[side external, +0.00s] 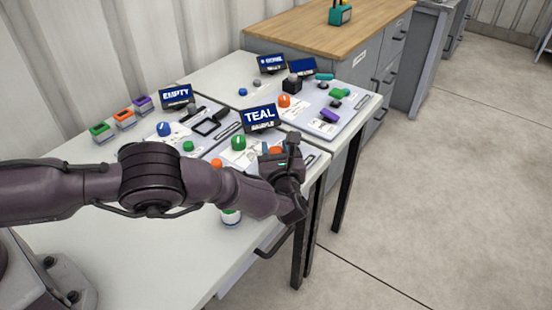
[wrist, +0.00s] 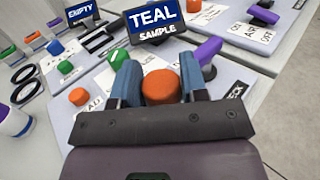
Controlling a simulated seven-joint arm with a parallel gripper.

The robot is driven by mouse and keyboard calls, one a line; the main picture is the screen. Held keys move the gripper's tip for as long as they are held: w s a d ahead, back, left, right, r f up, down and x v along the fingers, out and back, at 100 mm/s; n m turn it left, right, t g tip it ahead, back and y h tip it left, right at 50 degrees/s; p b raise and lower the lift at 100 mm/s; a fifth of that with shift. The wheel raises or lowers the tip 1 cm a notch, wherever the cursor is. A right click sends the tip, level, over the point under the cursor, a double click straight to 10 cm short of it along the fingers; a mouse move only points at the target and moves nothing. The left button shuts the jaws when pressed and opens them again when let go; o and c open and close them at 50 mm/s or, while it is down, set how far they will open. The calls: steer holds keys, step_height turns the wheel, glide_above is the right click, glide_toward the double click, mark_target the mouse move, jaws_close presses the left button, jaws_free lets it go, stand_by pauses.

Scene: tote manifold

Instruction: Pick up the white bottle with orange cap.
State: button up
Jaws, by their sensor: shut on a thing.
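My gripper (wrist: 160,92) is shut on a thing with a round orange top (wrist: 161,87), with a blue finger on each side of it. The orange top also shows beside my gripper in the side view (side external: 277,150). The fingers and wrist hide what is below the top, so I cannot see a white bottle body there. The thing is in front of the TEAL SAMPLE sign (side external: 260,118). I cannot tell whether it is lifted.
A white container with coloured bands (side external: 231,217) stands below my arm, partly hidden. An orange knob-like piece (wrist: 78,96) and a green one (wrist: 120,57) are left of my gripper; a purple one (wrist: 208,50) is to its right. The table's front left is clear.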

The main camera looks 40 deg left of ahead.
mark_target(276, 151)
steer(key=shift+r, duration=0.55)
step_height(276, 151, up, 2)
steer(key=shift+r, duration=0.25)
steer(key=s+a+r, duration=0.3)
steer(key=s+r, duration=0.6)
steer(key=s, duration=0.4)
steer(key=s+a+f+n+g+y, duration=0.25)
steer(key=a+n+g, duration=0.5)
steer(key=a, duration=0.85)
steer(key=s+a+f+n+g+y, duration=0.25)
steer(key=a+n+g, duration=0.25)
steer(key=a+g, duration=0.85)
steer(key=shift+w+a+f+m+t+h, duration=0.15)
steer(key=shift+a+f+t, duration=0.45)
steer(key=shift+f, duration=0.7)
steer(key=shift+w+a+f+t+h, duration=0.15)
steer(key=shift+a+f+t, duration=0.4)
steer(key=shift+f, duration=0.8)
steer(key=shift+a+f+m+t+h, duration=0.15)
steer(key=shift+a+f+t, duration=0.45)
steer(key=shift+f, duration=0.7)
steer(key=shift+d, duration=0.1)
